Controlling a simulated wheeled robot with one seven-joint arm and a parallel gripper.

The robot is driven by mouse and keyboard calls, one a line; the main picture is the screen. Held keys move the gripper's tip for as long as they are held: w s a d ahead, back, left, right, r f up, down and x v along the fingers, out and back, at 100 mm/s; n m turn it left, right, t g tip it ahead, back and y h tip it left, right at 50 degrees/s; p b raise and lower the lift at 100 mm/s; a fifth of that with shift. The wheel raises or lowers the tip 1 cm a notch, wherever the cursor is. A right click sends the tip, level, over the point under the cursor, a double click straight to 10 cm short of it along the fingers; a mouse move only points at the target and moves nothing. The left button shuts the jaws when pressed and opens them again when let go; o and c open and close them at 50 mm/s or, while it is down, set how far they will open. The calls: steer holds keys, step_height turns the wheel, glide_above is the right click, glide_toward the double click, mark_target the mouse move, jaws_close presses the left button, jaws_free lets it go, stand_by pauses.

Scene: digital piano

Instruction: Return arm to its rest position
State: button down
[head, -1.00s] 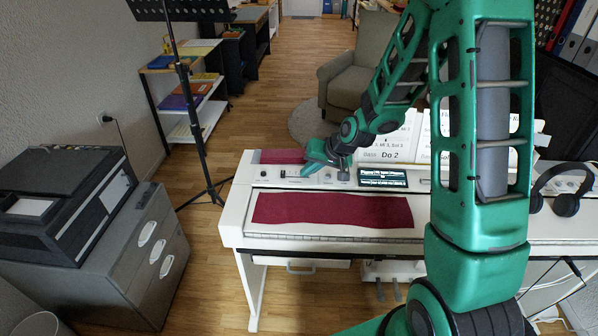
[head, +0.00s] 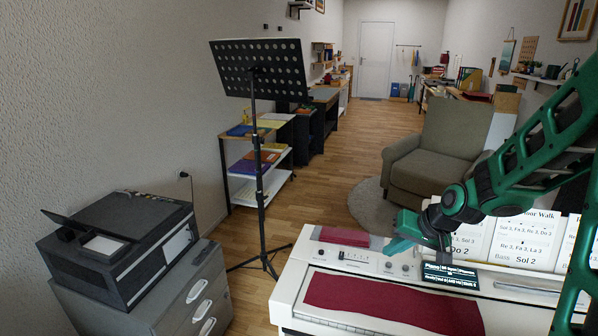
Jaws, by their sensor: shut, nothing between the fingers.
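My green arm comes in from the right in the head view. It bends over the white digital piano (head: 287,290). I cannot tell if the fingertips touch the panel. A dark red cloth (head: 395,305) lies over the keys in front of the gripper.
Open score pages (head: 525,240) stand behind the display, close to my arm. A black music stand (head: 262,75) stands left of the piano. A printer (head: 120,245) sits on a grey drawer cabinet (head: 190,305). An armchair (head: 430,165) is behind the piano. Floor between is free.

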steer(key=s+d+r+m+g+h, duration=0.1)
steer(key=s+d+r+g, duration=0.1)
steer(key=s, duration=0.8)
steer(key=s+d+r+m+g+h, duration=0.1)
steer(key=s+d, duration=0.4)
steer(key=s, duration=0.6)
steer(key=s+d+r+m+g+h, duration=0.1)
steer(key=s+d+r+g, duration=0.2)
steer(key=s, duration=0.7)
steer(key=shift+s+d+r, duration=0.25)
steer(key=shift+s+r, duration=0.1)
steer(key=shift+r, duration=0.4)
